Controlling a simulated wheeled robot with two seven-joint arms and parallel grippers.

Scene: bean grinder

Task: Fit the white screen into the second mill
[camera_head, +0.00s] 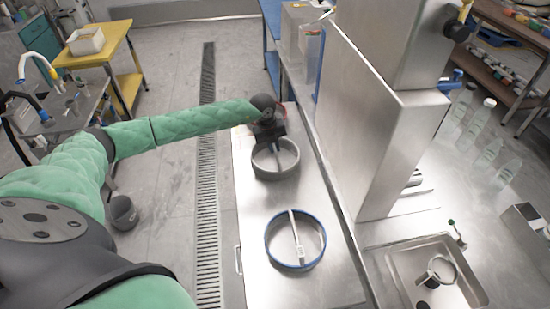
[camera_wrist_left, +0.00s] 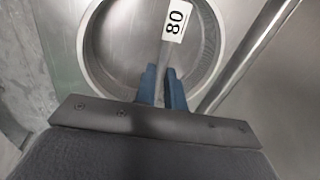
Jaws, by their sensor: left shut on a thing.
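A round screen with a pale grey-white rim (camera_head: 277,175) is at the far part of the steel bench top, and my left gripper (camera_head: 270,141) is at its far edge. My left gripper (camera_wrist_left: 162,78) is shut on that crossbar near the rim. I cannot tell whether the screen rests on the bench or is just above it. A tall steel housing (camera_head: 360,120) stands to the right; I cannot tell which part is the second mill. My right gripper is not in view.
A blue-rimmed screen (camera_head: 295,267) with a crossbar lies nearer on the steel bench (camera_head: 255,285). A sink (camera_head: 405,262) holding a small ringed item and several clear bottles (camera_head: 485,115) are at the right. Bare bench lies between the two screens.

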